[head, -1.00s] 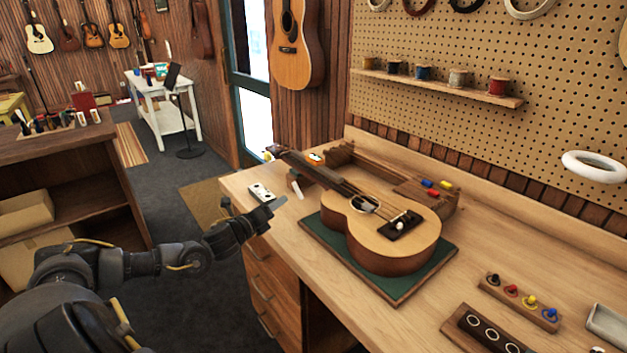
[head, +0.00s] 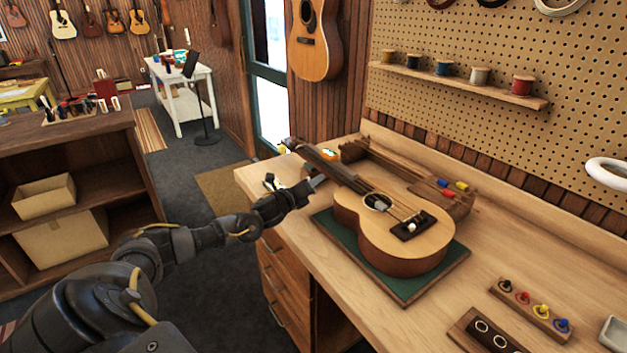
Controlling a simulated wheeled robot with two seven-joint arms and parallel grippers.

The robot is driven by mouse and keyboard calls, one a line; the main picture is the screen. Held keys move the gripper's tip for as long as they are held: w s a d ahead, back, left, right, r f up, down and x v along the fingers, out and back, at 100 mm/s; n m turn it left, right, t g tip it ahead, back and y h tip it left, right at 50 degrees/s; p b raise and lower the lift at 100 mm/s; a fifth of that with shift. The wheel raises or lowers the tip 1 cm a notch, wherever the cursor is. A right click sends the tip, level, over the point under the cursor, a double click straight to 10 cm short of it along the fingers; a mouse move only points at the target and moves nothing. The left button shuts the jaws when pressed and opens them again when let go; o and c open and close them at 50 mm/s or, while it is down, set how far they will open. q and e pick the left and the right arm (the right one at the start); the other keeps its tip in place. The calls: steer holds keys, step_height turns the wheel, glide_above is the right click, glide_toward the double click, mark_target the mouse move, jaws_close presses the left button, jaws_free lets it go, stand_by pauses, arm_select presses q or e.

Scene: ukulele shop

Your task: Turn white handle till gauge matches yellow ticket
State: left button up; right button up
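A small ukulele (head: 400,240) lies on a green mat (head: 400,289) on the bench, its neck pointing to the far left. My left gripper (head: 317,181) is at the left side of the neck, close to it. Its fingers are too small and dark to tell open from shut. The white handle cannot be made out now; my gripper covers the spot beside the neck where a small white stick showed before. A small white block with dark marks (head: 271,184), perhaps the gauge, is partly hidden behind my gripper. A small yellow item (head: 283,149), perhaps the ticket, is near the headstock. My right gripper is out of view.
A wooden rack with coloured pieces (head: 443,191) stands behind the body. A peg holder (head: 534,310) and a dark ringed block (head: 488,335) are at the front right.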

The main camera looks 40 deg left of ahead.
arm_select(q)
steer(key=shift+w, duration=0.5)
steer(key=shift+c, duration=0.2)
steer(key=c, duration=0.7)
steer(key=shift+a, duration=0.15)
jaws_close()
